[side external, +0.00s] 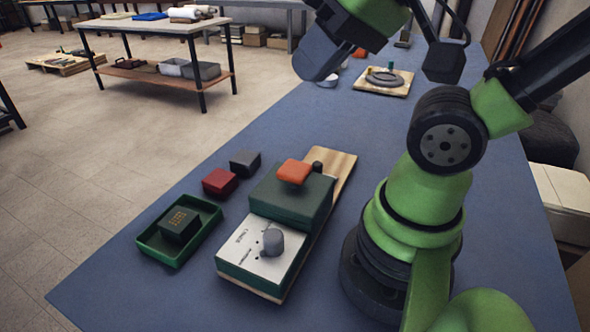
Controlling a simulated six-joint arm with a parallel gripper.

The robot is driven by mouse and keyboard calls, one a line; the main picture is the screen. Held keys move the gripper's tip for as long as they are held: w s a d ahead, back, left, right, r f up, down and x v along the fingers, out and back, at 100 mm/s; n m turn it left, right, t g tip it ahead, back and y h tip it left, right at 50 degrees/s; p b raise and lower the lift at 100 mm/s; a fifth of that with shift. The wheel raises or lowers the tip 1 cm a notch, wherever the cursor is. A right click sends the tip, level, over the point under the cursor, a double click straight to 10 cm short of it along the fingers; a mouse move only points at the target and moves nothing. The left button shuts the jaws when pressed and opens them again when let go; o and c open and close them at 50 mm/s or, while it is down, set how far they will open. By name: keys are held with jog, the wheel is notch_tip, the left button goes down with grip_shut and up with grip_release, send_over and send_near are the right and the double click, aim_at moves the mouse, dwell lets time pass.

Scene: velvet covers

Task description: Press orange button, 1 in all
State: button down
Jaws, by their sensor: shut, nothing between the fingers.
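The orange button (294,172) is a rounded cap on top of a dark green box (290,196). The box stands on a wooden board (341,170), behind a white-topped panel (262,255) with a grey knob (273,242). The button's top is uncovered and nothing touches it. My gripper (316,62) is at the top of the side view, well above and behind the button in the picture. It is shut and empty, and its fingers are hard to make out.
A red block (220,182) and a dark grey block (245,163) lie left of the box. A green tray (157,245) holds a dark block (179,225). The blue mat (270,130) between is clear.

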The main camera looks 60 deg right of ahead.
jog(key=m+g+y, duration=0.3)
jog(key=m+y, duration=0.3)
jog(key=m, duration=2.2)
send_over(294, 166)
notch_tip(294, 166, down, 8)
jog(key=shift+r, duration=0.25)
jog(key=shift+w+f, duration=0.1)
jog(key=shift+f, duration=4.35)
jog(key=shift+f, duration=0.15)
jog(key=shift+f, duration=0.25)
